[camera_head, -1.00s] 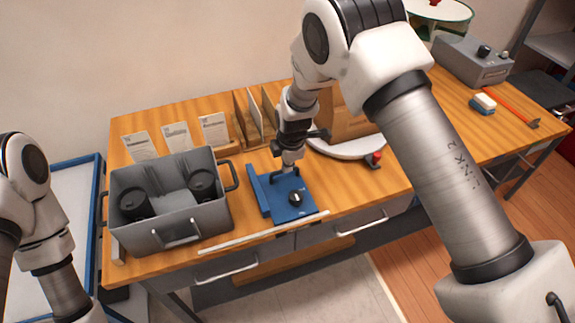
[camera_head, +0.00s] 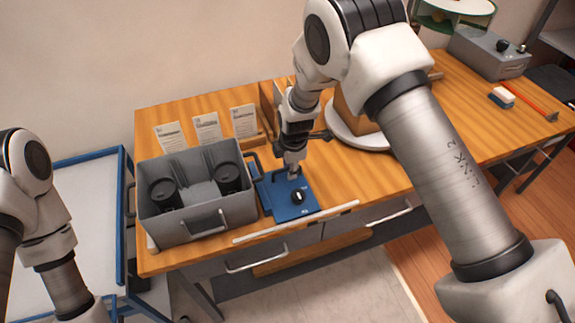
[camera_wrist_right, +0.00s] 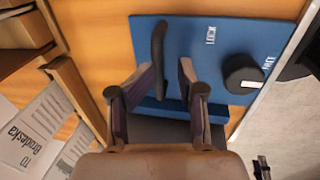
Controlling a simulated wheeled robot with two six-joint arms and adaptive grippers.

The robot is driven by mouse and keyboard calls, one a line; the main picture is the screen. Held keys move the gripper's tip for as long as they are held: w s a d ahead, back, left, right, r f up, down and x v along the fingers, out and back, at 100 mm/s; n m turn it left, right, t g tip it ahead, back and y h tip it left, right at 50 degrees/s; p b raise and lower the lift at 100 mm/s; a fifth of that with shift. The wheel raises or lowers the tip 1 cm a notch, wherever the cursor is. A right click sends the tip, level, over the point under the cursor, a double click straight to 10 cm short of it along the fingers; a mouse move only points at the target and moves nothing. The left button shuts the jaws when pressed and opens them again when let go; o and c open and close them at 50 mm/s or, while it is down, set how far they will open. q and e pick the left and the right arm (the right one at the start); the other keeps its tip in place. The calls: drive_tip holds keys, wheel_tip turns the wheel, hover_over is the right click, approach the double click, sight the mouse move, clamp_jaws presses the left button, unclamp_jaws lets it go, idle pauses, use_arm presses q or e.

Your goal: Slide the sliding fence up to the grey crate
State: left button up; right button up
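The sliding fence is a blue plate (camera_head: 313,205) with a raised blue lip along its crate side, a dark handle and a black knob. It lies on the table just right of the grey crate (camera_head: 178,229). In the right wrist view the fence's lip (camera_wrist_right: 157,112) borders a grey surface, likely the crate; whether they touch, I cannot tell. My right gripper (camera_wrist_right: 168,66) is low over the plate with its fingers astride the dark handle (camera_wrist_right: 158,45). A gap shows between handle and right finger, so it looks open. My left gripper is outside the view; only its arm shows.
Two black round items (camera_head: 228,178) sit in the crate. Paper cards (camera_head: 206,129) and wooden dividers stand behind. A white round base (camera_head: 350,130) is to the right. A white strip (camera_head: 290,224) runs along the front edge.

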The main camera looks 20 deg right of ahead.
sight(288, 185)
drive_tip(key=shift+w+a, duration=0.1)
drive_tip(key=shift+a+r, duration=0.25)
drive_tip(key=shift+a, duration=0.25)
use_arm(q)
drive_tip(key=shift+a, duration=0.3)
use_arm(e)
wheel_tip(288, 185, up, 12)
drive_tip(key=s, duration=0.2)
drive_tip(key=shift+s+d+f, duration=0.15)
drive_tip(key=shift+s+f, duration=0.05)
